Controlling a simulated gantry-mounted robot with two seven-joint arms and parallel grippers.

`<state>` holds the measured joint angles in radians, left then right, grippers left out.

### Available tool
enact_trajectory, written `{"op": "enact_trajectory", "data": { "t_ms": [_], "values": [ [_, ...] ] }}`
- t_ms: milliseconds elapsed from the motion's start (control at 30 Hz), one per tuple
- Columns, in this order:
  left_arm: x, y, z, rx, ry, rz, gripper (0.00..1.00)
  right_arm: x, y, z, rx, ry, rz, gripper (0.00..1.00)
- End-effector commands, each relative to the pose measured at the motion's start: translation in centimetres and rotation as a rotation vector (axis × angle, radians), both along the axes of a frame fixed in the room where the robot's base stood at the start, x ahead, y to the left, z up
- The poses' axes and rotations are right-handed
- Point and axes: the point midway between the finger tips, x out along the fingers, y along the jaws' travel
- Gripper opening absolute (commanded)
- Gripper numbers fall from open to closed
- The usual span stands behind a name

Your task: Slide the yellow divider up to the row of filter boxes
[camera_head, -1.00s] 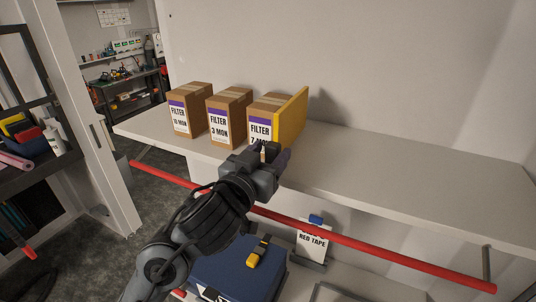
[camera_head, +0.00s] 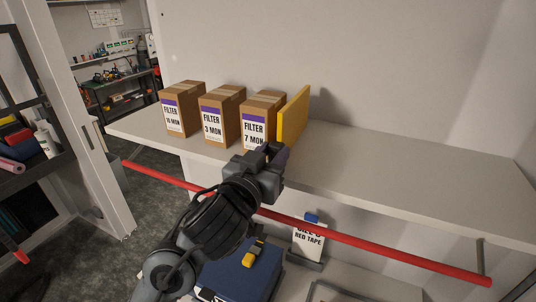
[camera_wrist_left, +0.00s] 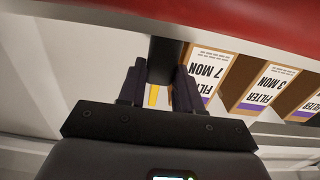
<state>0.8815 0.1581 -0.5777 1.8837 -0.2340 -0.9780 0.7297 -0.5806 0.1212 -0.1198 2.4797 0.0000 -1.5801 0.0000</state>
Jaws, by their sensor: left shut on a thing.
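The yellow divider (camera_head: 293,116) stands upright on the shelf, just right of the row of filter boxes. The nearest box is the 7 MON box (camera_head: 255,128); then come the 3 MON box (camera_head: 212,127) and another filter box (camera_head: 173,118) to the left. I cannot tell whether the divider touches the 7 MON box. My left gripper (camera_head: 272,152) is shut at the divider's front lower edge. In the left wrist view its fingers (camera_wrist_left: 159,78) flank a dark piece and a strip of the yellow divider (camera_wrist_left: 153,95). My right gripper is not in view.
The grey shelf (camera_head: 400,180) is clear to the right of the divider. A red bar (camera_head: 380,252) runs along below its front. Beneath are a blue case (camera_head: 240,275) and a red tape sign (camera_head: 308,240). A wall stands behind.

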Motion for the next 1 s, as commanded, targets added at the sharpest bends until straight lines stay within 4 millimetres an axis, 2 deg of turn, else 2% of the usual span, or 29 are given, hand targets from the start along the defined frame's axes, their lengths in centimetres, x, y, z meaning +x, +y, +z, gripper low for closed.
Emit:
{"op": "enact_trajectory", "data": {
  "t_ms": [33,167,200,567,767,1000],
  "values": [
    [0.1,0.1,0.0,0.000,0.002,0.004,0.39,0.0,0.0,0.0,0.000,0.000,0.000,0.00],
    [0.1,0.1,0.0,0.000,0.002,0.004,0.58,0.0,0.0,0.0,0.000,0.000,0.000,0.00],
    [0.1,0.1,0.0,0.000,0.002,0.003,0.60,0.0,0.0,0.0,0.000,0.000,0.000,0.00],
    [-0.4,0.3,-0.1,0.000,0.001,0.002,0.60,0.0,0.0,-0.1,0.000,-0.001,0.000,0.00],
    [-2.6,1.3,-0.2,-0.002,0.001,0.002,0.60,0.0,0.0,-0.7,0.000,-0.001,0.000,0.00],
    [-6.4,3.1,0.0,-0.005,0.002,0.000,0.60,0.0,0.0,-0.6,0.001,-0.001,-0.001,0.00]
  ]
}}
